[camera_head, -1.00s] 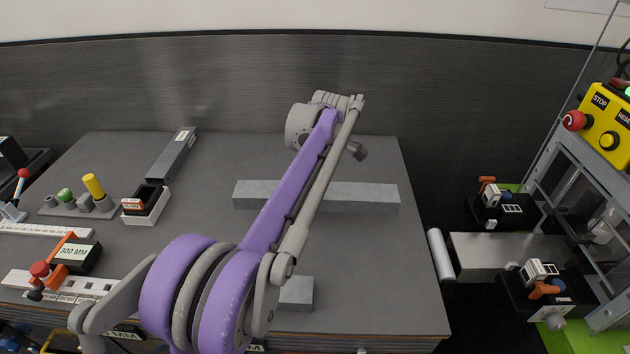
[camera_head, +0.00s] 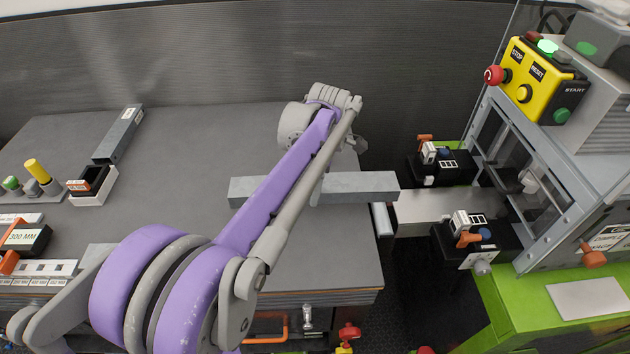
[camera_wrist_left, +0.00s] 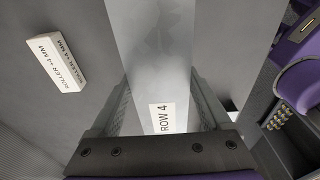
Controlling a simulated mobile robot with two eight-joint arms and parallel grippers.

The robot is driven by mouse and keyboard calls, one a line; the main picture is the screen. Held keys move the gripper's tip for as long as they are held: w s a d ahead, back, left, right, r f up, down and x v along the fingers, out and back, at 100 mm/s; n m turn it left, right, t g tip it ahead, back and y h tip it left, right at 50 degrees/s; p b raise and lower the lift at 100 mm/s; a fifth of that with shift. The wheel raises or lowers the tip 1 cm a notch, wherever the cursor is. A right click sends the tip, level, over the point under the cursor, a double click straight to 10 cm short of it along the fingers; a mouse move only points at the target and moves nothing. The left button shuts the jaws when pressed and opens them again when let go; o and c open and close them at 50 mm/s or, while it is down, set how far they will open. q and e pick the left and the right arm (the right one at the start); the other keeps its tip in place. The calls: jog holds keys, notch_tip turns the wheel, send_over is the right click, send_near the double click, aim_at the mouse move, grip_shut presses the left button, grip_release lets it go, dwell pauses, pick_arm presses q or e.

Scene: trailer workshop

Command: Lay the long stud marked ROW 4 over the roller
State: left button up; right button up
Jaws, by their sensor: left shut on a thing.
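The long grey stud (camera_head: 362,188) lies across the picture in the head view, with its right end past the table's right edge and above the far end of the pale roller (camera_head: 383,220). I cannot tell whether it touches the roller. In the left wrist view the stud (camera_wrist_left: 152,50) bears a white ROW 4 label. My left gripper (camera_wrist_left: 160,105) is shut on the stud, one finger on each side near the label. In the head view my own arm hides the stud's middle and most of the gripper. My right gripper is out of view.
A metal bed (camera_head: 430,206) runs from the roller to the green-based machine, between two black clamp units (camera_head: 440,165). A yellow control box (camera_head: 540,80) stands above. A ROLLER +4 MM block (camera_wrist_left: 58,62) lies beside the stud. Another grey bar (camera_head: 120,135) lies at back left.

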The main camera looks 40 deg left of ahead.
pick_arm(q)
jog(key=shift+f, duration=0.1)
jog(key=shift+f+b, duration=1.55)
jog(key=shift+f, duration=1.45)
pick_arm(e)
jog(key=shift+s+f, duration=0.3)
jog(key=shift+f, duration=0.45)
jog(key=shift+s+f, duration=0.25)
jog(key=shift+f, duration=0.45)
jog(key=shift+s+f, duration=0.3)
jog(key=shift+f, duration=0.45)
pick_arm(q)
jog(key=shift+f, duration=0.25)
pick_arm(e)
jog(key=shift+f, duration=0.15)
pick_arm(q)
jog(key=o, duration=1.6)
jog(key=shift+c, duration=0.2)
jog(key=r, duration=0.7)
jog(key=d+r, duration=0.1)
jog(key=r, duration=0.3)
jog(key=shift+w, duration=0.4)
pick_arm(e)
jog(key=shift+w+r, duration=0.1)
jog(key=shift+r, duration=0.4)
pick_arm(q)
jog(key=shift+f, duration=0.1)
